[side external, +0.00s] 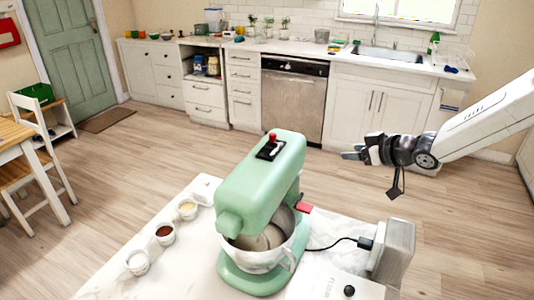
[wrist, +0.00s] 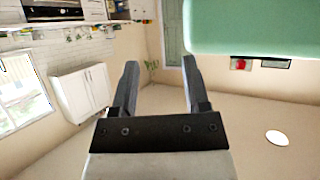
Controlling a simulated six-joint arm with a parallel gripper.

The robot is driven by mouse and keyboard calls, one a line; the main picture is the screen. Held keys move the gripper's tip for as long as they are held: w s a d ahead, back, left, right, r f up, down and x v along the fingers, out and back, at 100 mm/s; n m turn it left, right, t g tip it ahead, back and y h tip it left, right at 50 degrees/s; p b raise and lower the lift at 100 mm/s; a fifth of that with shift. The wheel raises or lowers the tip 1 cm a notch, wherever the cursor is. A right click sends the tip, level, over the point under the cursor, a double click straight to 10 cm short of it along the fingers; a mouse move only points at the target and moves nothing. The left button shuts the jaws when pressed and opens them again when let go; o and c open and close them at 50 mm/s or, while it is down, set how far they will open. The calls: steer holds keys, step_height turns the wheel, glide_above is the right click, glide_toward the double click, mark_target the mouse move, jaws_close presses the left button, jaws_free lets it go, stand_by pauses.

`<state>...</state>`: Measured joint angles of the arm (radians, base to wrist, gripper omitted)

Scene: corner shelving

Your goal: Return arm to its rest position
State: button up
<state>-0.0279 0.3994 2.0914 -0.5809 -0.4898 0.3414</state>
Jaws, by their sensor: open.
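My gripper (side external: 352,154) is held out in the air to the right of and above the marble-topped table, apart from everything. In the wrist view its two dark fingers (wrist: 158,85) stand well apart with nothing between them. My white arm reaches in from the right edge of the side view.
A green stand mixer (side external: 262,172) with a bowl (side external: 268,257) stands on the marble table (side external: 185,262). Small cups (side external: 165,233) line its left side. A grey box (side external: 398,250) with a cable stands at the right. Kitchen counters (side external: 360,100) run behind; open floor lies between.

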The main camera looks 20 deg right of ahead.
steer(key=s+d+f+m+g+h, duration=0.1)
steer(key=s+d+f+g, duration=0.1)
steer(key=s, duration=0.6)
steer(key=s+d+f+m+g+h, duration=0.1)
steer(key=s+g, duration=0.3)
steer(key=s, duration=0.4)
steer(key=s+d+f+m+g+h, duration=0.1)
steer(key=s+d+f+m+g, duration=0.1)
steer(key=s, duration=0.6)
step_height(320, 180, down, 2)
steer(key=shift+s+d+g+h, duration=0.4)
steer(key=shift+d+g, duration=0.1)
steer(key=shift+g, duration=0.1)
